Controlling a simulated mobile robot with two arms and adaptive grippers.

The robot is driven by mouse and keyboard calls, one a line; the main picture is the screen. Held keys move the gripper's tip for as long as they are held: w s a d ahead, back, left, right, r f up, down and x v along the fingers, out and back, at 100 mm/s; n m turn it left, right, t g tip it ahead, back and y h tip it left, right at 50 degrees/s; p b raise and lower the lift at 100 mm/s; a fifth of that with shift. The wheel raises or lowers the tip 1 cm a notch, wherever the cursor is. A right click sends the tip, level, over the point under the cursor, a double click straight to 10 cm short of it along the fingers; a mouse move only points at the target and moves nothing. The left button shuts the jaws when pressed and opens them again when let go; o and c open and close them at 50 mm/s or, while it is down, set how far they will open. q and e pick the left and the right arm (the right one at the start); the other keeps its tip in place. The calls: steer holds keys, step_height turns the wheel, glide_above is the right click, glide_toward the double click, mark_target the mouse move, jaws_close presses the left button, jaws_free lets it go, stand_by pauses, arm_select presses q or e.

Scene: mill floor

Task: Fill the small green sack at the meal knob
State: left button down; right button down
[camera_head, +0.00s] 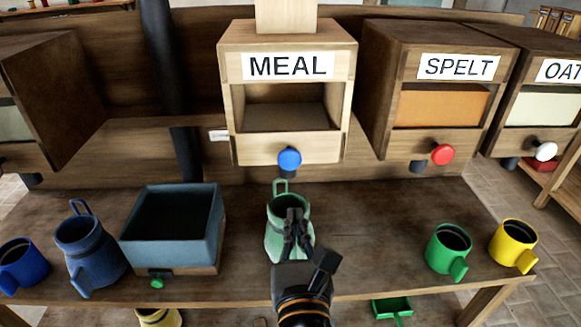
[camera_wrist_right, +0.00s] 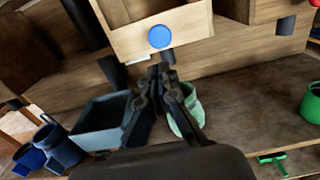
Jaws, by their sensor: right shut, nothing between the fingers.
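The small green sack (camera_head: 277,241) stands upright on the bench below the MEAL bin (camera_head: 286,91), its top open and a loop at its back. The meal knob (camera_head: 289,159) is a blue ball on the bin's front, above the sack. My right gripper (camera_head: 294,215) is shut and empty, in front of the sack and covering part of it in the head view. In the right wrist view the blue knob (camera_wrist_right: 160,37) is beyond the fingertips (camera_wrist_right: 163,70), and the sack (camera_wrist_right: 190,115) is partly hidden behind the fingers. I cannot tell how full the sack is. My left gripper is not in view.
A blue-grey box (camera_head: 172,228) and a blue sack (camera_head: 90,250) stand left of the green sack, with a blue mug (camera_head: 20,265) at the far left. Green (camera_head: 447,248) and yellow (camera_head: 512,245) mugs stand right. Bench between sack and green mug is clear.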

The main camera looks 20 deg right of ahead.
stand_by(0.3)
glide_toward(290, 160)
steer(key=b+x, duration=0.1)
steer(key=x, duration=0.5)
steer(key=shift+w+f, duration=0.15)
steer(key=shift+w, duration=0.05)
steer(key=shift+w+d+f, duration=0.1)
steer(key=shift+w, duration=0.25)
steer(key=p+x, duration=0.2)
steer(key=x, duration=0.1)
steer(key=shift+r, duration=0.2)
steer(key=shift+w+d, duration=0.1)
steer(key=shift+r, duration=0.1)
stand_by(1.2)
